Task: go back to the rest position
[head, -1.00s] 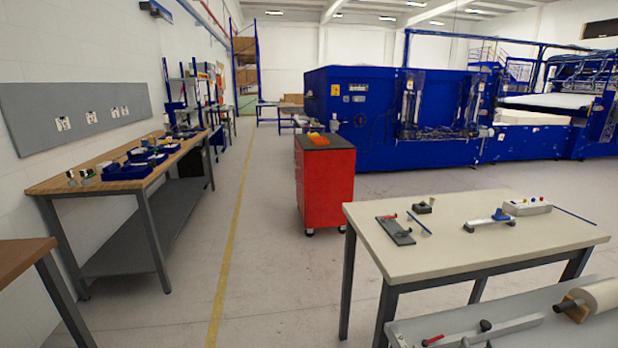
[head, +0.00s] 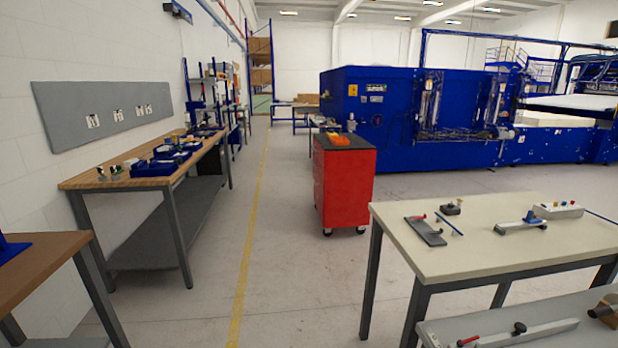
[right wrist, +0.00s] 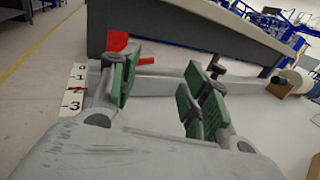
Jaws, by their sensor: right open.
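In the right wrist view, my right gripper (right wrist: 158,87) is open, with green pads on its fingers and a clear gap between them. I see nothing held in it. It is over or near a grey surface (right wrist: 158,112). A red part (right wrist: 117,41) and a black knob (right wrist: 217,66) show beyond its fingers. Neither gripper appears in the head view, and my left gripper is not seen at all.
A cream table (head: 500,262) with small tools stands at the right. In front of it is a grey bench (head: 560,307). A red cabinet (head: 345,190) stands mid-floor. A wooden workbench (head: 85,180) lines the left wall. The floor along the yellow line (head: 247,240) is clear.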

